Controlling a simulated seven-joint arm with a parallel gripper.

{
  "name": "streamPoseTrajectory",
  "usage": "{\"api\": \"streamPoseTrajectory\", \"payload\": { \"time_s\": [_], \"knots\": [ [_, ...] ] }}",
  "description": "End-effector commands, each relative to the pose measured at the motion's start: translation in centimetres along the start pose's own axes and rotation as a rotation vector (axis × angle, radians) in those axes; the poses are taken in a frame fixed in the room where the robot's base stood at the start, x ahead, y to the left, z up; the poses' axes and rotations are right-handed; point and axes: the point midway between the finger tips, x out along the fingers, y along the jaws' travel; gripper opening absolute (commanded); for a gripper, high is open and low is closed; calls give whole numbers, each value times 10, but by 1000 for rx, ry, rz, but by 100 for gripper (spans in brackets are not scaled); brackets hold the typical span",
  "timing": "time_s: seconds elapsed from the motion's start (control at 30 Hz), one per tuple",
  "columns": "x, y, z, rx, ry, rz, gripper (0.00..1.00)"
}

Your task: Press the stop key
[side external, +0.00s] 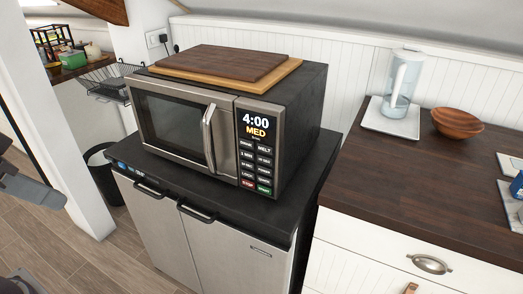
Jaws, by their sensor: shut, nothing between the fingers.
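The stop key (247,184) is a small dark key with red lettering. It sits at the bottom left of the microwave's keypad, beside a key with green lettering (264,190). The microwave (176,127) is steel and black, with its door shut. Its display (256,125) reads 4:00 and MED. My gripper (58,200) shows in grey at the left edge, partly cut off by the frame. It is shut and empty, well to the left of the microwave and apart from it. Nothing covers the stop key.
The microwave stands on a black-topped steel cabinet (225,221). Wooden boards (222,62) lie on top of it. The space before the keypad is clear.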

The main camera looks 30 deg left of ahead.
Motion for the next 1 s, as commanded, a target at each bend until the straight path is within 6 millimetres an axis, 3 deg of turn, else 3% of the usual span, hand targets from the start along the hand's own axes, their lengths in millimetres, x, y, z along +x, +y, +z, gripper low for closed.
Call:
{"api": "streamPoseTrajectory", "payload": {
  "time_s": [0.87, 1.0],
  "knots": [
    [0, 0, 0, 1, 0, 0, 0],
    [12, 1, -20, 26, 5, 11, 0]
  ]
}}
